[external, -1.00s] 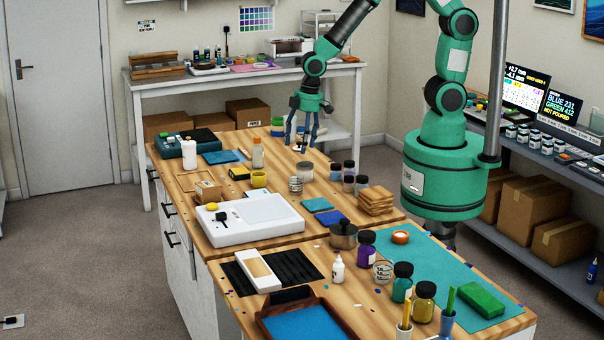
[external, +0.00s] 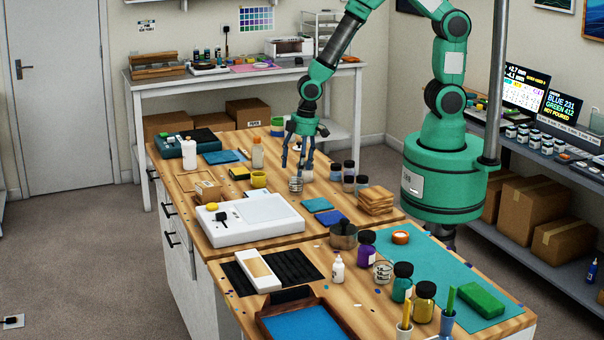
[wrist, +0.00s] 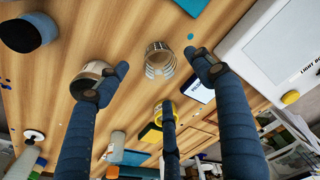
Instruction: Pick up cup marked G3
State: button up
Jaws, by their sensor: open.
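A clear ridged cup (external: 296,185) stands on the wooden bench, and it also shows in the wrist view (wrist: 160,58). I cannot read a G3 mark on it. My gripper (external: 298,166) points down with its blue fingers just above this cup. In the wrist view the fingers (wrist: 161,75) are spread, with the cup seen between and beyond their tips; nothing is held. A second pale cup (wrist: 92,70) is partly hidden behind the left finger. Another clear cup with dark markings (external: 382,271) stands on the nearer bench; its label is too small to read.
Dark-capped jars (external: 349,180) stand close on the right. A tall bottle (external: 257,154) stands behind. Blue squares (external: 318,205) lie on clear wood in front.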

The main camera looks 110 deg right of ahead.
aim_at(296, 184)
jog(key=shift+w+f+b, duration=0.2)
jog(key=shift+f+b, duration=0.05)
jog(key=shift+f, duration=1.05)
jog(key=shift+w+f+b, duration=0.2)
jog(key=shift+f, duration=1.1)
jog(key=c, duration=1)
